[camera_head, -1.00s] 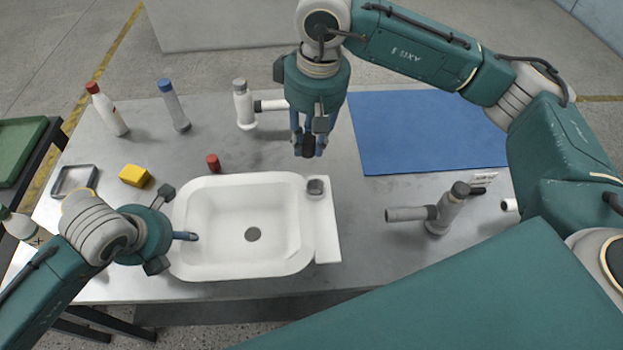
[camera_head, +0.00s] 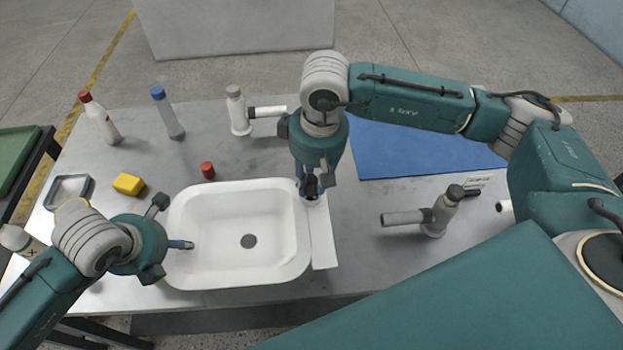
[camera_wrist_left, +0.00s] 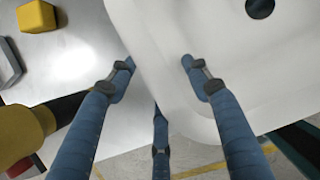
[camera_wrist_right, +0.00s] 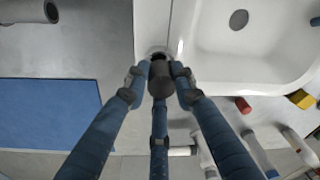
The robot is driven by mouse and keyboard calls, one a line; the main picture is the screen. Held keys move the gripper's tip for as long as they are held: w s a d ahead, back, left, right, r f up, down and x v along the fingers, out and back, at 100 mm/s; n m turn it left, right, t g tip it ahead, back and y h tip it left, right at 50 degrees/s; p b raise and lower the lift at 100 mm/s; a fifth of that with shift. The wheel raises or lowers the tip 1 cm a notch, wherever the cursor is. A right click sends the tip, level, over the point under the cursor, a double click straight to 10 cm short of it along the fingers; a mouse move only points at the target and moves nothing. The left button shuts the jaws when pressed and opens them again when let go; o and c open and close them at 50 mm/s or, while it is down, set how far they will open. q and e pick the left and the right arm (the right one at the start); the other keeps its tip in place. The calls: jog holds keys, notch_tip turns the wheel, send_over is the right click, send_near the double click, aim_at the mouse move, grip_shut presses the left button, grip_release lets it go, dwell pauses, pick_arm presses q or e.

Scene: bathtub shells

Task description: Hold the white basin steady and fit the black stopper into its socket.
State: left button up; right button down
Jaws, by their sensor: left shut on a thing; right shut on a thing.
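The white basin (camera_head: 290,262) lies on the grey table, with a dark drain hole in its floor. My left gripper (camera_head: 180,245) is shut on the basin's left rim; the left wrist view shows its fingers on both sides of the wall (camera_wrist_left: 165,75). My right gripper (camera_head: 311,190) is shut on the dark stopper (camera_wrist_right: 160,78), pointing down at the back end of the white strip (camera_head: 321,240) along the basin's right side. The socket ring there is mostly hidden; a bit of its rim (camera_wrist_right: 158,51) shows at the stopper's tip. I cannot tell how deep the stopper sits.
A red-capped bottle (camera_head: 101,120), a blue-capped bottle (camera_head: 168,113) and a white pipe fitting (camera_head: 238,113) stand behind. A yellow block (camera_head: 128,184) and red cap (camera_head: 207,170) lie nearer. A blue mat (camera_head: 420,145) and grey pipe fitting (camera_head: 437,215) are at right.

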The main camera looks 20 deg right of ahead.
aim_at(316, 184)
pick_arm(q)
jog(key=shift+f, duration=0.1)
pick_arm(e)
jog(key=shift+f, duration=0.6)
jog(key=c, duration=1.4)
grip_release()
jog(key=shift+c, duration=0.2)
notch_tip(316, 184, up, 13)
jog(key=s, duration=0.1)
jog(key=shift+s+d+r, duration=0.15)
jog(key=shift+d, duration=0.05)
pick_arm(q)
jog(key=o, duration=1.1)
